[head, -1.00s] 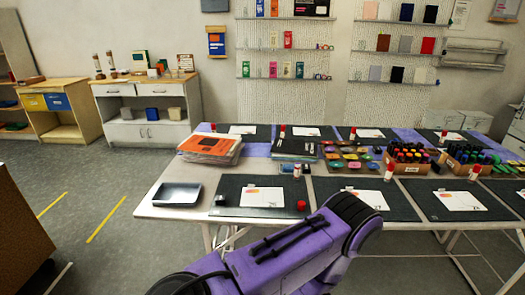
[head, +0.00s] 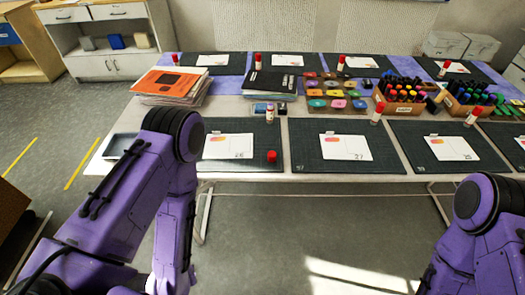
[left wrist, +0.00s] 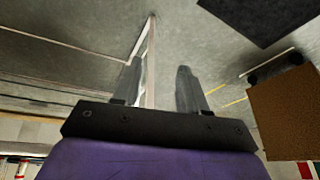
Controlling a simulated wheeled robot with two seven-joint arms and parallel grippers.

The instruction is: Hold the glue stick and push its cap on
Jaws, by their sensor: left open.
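A small glue stick (head: 269,113), white with some red, stands upright at the back right of the nearest left mat (head: 215,169) in the head view. Its top is too small to make out clearly. A loose red cap (head: 271,157) sits on the same mat, nearer the front edge and apart from the stick. My left gripper (left wrist: 160,80) shows in the left wrist view with its two fingers apart and nothing between them, over floor. In the head view my left arm hangs before the table, its gripper not visible. My right arm shows at lower right without its gripper.
A white card (head: 229,146) lies on the mat. Magazines (head: 172,84), ink pads (head: 338,94) and a marker box (head: 400,105) stand behind. Another red-topped glue stick (head: 376,114) stands to the right. A dark tray (head: 121,145) is partly hidden by my left arm.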

